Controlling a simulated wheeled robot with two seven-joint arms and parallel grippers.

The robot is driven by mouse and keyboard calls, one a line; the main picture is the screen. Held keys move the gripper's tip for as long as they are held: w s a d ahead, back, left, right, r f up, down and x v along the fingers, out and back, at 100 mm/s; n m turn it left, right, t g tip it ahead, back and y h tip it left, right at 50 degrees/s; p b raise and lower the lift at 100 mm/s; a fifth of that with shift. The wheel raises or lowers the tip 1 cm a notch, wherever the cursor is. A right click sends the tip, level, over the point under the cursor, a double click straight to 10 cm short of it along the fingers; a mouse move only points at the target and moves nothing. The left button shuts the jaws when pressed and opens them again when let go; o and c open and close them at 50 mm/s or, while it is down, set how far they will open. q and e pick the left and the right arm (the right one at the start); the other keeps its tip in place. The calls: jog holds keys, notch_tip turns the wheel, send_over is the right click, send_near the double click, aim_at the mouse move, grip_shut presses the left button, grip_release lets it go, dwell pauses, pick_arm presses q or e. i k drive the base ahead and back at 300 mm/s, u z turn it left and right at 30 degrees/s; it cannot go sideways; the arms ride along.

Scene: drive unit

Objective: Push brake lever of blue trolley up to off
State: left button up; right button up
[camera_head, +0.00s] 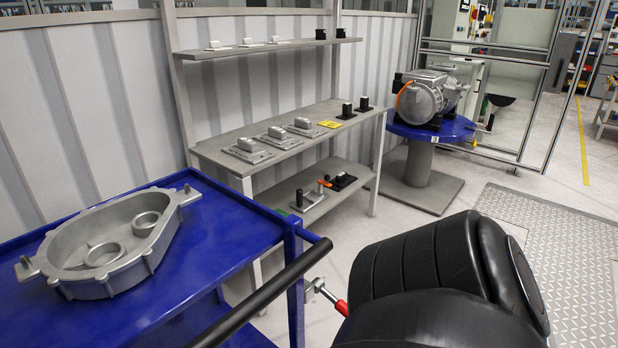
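The blue trolley (215,240) stands at the left, with a black push bar (262,298) along its near right side. The brake lever (341,307) has a red grip on a metal bracket at the trolley's right corner post. The lever points down and to the right, and its lower end is hidden behind a large black padded arm link of mine. Neither of my grippers shows in the head view, so I cannot see where they are relative to the lever.
A grey metal housing (105,241) lies on the trolley top. Behind stands a grey shelf bench (290,150) with small parts. A blue round-topped pedestal (432,128) carries a metal drive unit (425,98). Open floor with a grey tread plate (570,240) lies at the right.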

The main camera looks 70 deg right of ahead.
aim_at(341, 305)
jog(key=z, duration=3.15)
jog(key=k, duration=0.6)
jog(key=u, duration=0.6)
